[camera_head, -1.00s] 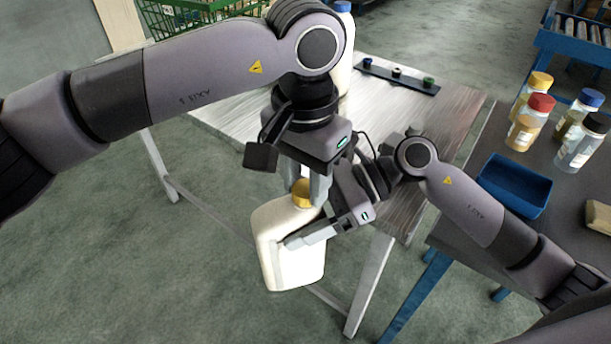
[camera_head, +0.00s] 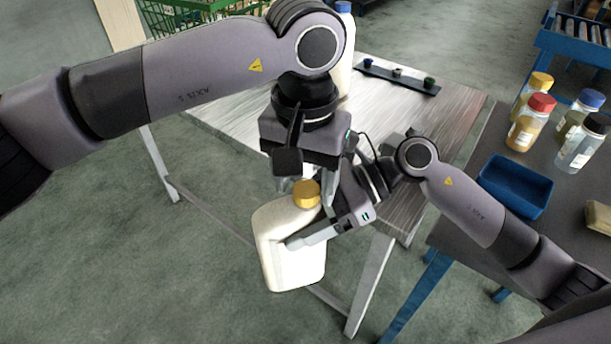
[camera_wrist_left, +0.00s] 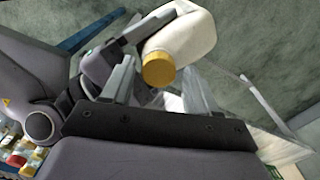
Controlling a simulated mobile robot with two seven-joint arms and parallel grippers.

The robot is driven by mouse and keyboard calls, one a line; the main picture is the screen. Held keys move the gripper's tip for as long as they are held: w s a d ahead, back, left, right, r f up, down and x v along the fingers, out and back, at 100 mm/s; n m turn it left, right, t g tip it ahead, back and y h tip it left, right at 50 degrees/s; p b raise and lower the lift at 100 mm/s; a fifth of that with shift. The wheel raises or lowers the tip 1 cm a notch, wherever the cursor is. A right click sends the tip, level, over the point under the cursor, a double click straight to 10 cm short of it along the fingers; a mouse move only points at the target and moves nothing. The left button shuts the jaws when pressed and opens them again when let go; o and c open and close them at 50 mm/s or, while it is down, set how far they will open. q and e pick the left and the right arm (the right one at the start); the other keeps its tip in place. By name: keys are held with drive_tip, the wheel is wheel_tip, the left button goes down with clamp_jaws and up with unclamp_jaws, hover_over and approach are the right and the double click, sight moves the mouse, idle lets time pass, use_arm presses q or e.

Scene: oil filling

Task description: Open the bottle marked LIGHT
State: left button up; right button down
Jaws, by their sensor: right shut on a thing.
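A large cream-white bottle (camera_head: 290,262) with a yellow cap (camera_head: 306,194) is held tilted in front of the table. Its LIGHT marking does not show. The cap also shows on the bottle in the left wrist view (camera_wrist_left: 158,70). My right gripper (camera_head: 305,238) is shut on the bottle's upper body, below the cap. My left gripper (camera_head: 308,186) is above, pointing down at the cap. In the left wrist view its two fingers stand apart with the cap between their tips, and gaps show on both sides. The left fingers are partly hidden in the head view.
A second white bottle with a blue cap (camera_head: 343,50) stands on the table (camera_head: 240,115), partly behind my left arm. A dark strip with several small caps (camera_head: 397,76) lies at the back. A blue tray (camera_head: 515,186) and several capped bottles stand on the right table.

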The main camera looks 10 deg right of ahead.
use_arm(q)
wheel_tip(320, 180, up, 4)
drive_tip(key=shift+r, duration=0.3)
drive_tip(key=shift+c, duration=1.1)
wheel_tip(320, 180, up, 3)
drive_tip(key=m, duration=0.3)
drive_tip(key=shift+f, duration=3.85)
drive_tip(key=c, duration=0.9)
drive_tip(key=shift+n, duration=1.5)
